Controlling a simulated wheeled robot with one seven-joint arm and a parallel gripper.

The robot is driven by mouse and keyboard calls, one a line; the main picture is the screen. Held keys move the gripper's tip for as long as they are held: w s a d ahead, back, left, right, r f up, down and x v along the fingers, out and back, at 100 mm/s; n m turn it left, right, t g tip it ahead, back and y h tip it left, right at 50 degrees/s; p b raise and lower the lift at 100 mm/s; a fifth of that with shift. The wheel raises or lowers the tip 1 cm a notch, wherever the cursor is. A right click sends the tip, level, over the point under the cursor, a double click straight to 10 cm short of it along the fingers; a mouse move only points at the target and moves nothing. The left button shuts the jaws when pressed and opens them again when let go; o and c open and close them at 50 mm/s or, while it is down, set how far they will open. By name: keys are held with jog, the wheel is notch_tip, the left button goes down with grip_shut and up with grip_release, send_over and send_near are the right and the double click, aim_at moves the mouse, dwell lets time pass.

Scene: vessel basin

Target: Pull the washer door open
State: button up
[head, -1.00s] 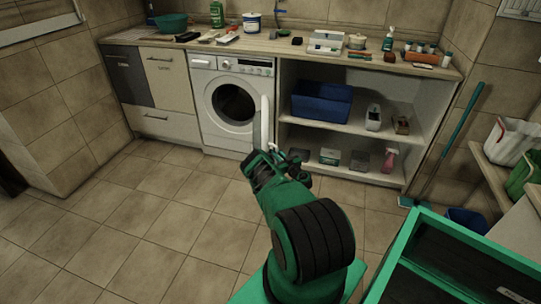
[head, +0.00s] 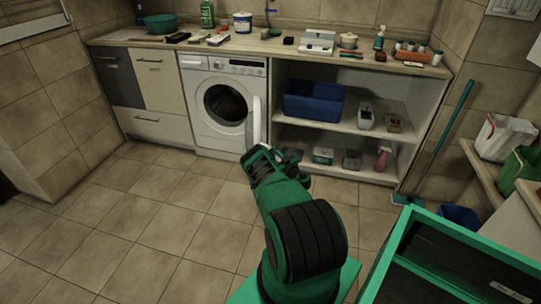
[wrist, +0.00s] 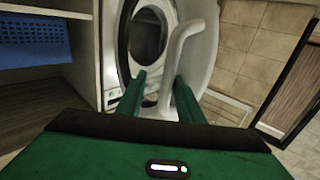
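The white washer (head: 195,100) stands under the counter, with its round dark opening showing. Its door (head: 257,121) stands ajar, swung out on the right and seen nearly edge-on in the head view. In the wrist view the door (wrist: 208,72) fills the upper right, with the washer opening behind it at left. The white curved door handle (wrist: 178,50) runs down between my fingertips. My gripper (wrist: 160,88) is open, its green fingers apart on either side of the handle's lower part, with visible gaps. In the head view my arm hides the fingertips.
Open shelves right of the washer hold a blue basket (head: 313,102) and several small items. Drawers (head: 162,85) stand to its left. A green-framed dark bin (head: 455,265) is at the lower right. The tiled floor (head: 140,215) at left is clear.

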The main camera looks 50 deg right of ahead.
jog(key=shift+d+r, duration=0.15)
jog(key=shift+r, duration=0.05)
jog(key=shift+s, duration=0.1)
jog(key=v, duration=1)
jog(key=shift+s, duration=0.15)
dwell(0.4)
